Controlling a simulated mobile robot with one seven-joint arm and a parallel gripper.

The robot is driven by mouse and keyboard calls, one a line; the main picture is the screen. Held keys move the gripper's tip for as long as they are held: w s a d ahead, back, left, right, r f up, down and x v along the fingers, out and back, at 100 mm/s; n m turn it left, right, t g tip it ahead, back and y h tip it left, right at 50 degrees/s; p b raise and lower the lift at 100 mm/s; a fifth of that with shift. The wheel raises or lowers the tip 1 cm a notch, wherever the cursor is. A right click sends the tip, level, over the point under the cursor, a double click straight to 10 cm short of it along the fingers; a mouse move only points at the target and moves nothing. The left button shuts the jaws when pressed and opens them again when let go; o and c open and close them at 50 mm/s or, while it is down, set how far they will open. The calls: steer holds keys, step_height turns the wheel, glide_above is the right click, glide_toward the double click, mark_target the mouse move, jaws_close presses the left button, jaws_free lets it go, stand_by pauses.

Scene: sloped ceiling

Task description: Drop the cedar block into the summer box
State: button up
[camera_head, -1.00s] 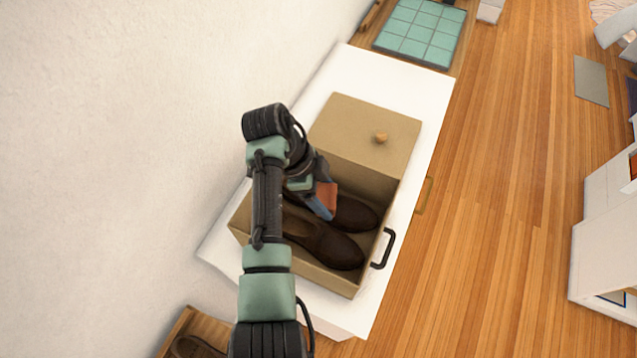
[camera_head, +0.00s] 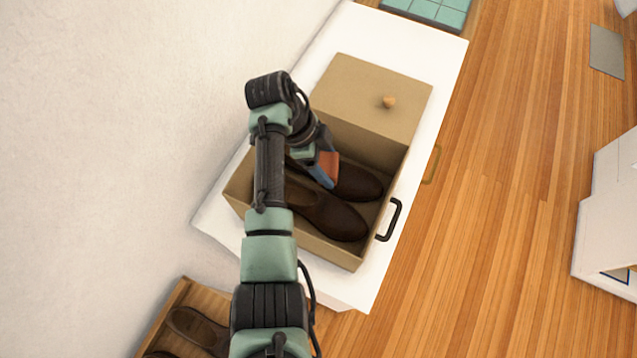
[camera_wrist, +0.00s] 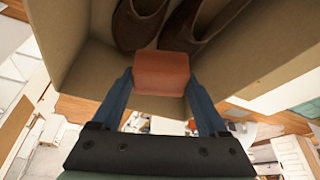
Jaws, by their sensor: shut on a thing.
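The cedar block (camera_head: 329,164) is a small reddish-brown block. My gripper (camera_wrist: 161,85) is shut on it, with a blue finger on each side in the wrist view. The gripper also shows in the head view (camera_head: 323,170), over the open part of a tan box (camera_head: 300,232), which I take to be the summer box; no label is readable. Brown shoes (camera_head: 325,215) lie inside; they also show beyond the block (camera_wrist: 161,73) in the wrist view. The gap between block and shoes is hard to judge. My arm hides the box's left part.
A tan lid-like panel (camera_head: 365,90) with a wooden knob (camera_head: 388,101) covers the box's far part. A black handle (camera_head: 390,220) sticks out at right. The box stands on a white top (camera_head: 405,40) beside the wall. A wooden tray (camera_head: 160,325) with shoes is at lower left.

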steer(key=o, duration=1.2)
steer(key=shift+w, duration=0.1)
steer(key=shift+o, duration=0.2)
steer(key=shift+r, duration=0.1)
steer(key=v, duration=1.3)
